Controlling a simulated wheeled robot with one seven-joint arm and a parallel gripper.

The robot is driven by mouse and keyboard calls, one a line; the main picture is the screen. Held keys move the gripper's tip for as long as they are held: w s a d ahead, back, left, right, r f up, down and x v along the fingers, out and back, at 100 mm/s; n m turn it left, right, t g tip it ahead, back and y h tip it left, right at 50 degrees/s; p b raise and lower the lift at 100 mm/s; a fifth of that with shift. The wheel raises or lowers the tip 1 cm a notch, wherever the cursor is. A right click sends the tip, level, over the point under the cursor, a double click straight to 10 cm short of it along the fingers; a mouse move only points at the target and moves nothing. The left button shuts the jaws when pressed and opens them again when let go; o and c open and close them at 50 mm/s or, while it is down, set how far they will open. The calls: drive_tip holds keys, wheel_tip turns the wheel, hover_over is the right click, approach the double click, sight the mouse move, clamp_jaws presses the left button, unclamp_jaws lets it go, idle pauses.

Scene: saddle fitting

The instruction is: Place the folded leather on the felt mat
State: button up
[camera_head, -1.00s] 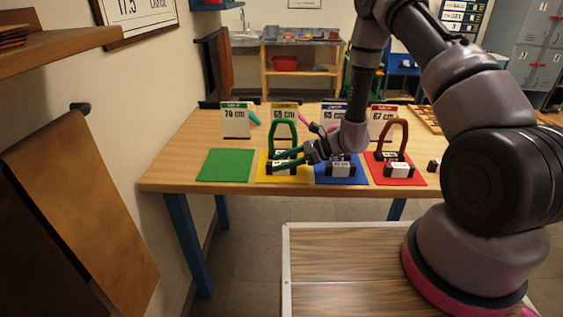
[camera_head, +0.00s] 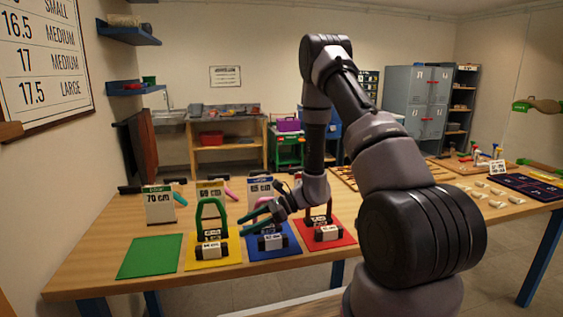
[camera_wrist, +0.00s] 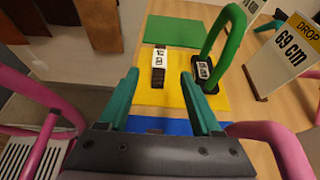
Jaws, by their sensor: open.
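Black folded pieces with white labels, which look like folded leathers, lie on the yellow mat (camera_head: 196,263), the blue mat (camera_head: 255,257) and the red mat (camera_head: 346,236). Which one the task means I cannot tell. The green mat (camera_head: 150,258) is bare. My gripper (camera_head: 252,213) is open and empty, with teal fingers, above the area where the yellow and blue mats meet. In the wrist view the folded leather on the yellow mat (camera_wrist: 160,72) shows beyond and between the fingertips (camera_wrist: 158,80), apart from them. The green mat (camera_wrist: 174,31) lies behind it.
A green arch (camera_head: 211,211) stands on the yellow mat, close by the folded piece. Signs in a row, such as the 70 cm card (camera_head: 159,206), stand behind the mats. A dark tray (camera_head: 528,187) and small light pieces (camera_head: 497,204) lie at the table's right.

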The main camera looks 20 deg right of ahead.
drive_tip(key=s+d+r+n+g+h, duration=0.1)
drive_tip(key=s+d+r+n+h, duration=0.2)
drive_tip(key=r, duration=0.7)
drive_tip(key=s+r+n+h, duration=0.1)
drive_tip(key=s+r+n, duration=0.35)
drive_tip(key=r, duration=0.55)
drive_tip(key=s+d+r+n+t+h, duration=0.3)
drive_tip(key=s+d+r+t, duration=0.1)
drive_tip(key=r, duration=0.4)
drive_tip(key=s+d+r+n+t+h, duration=0.3)
drive_tip(key=s+d+r+h, duration=0.1)
drive_tip(key=s+d+r, duration=0.2)
drive_tip(key=shift+s+d+r+t, duration=0.4)
drive_tip(key=shift+s+r, duration=0.45)
drive_tip(key=shift+r, duration=0.3)
drive_tip(key=shift+n, duration=0.25)
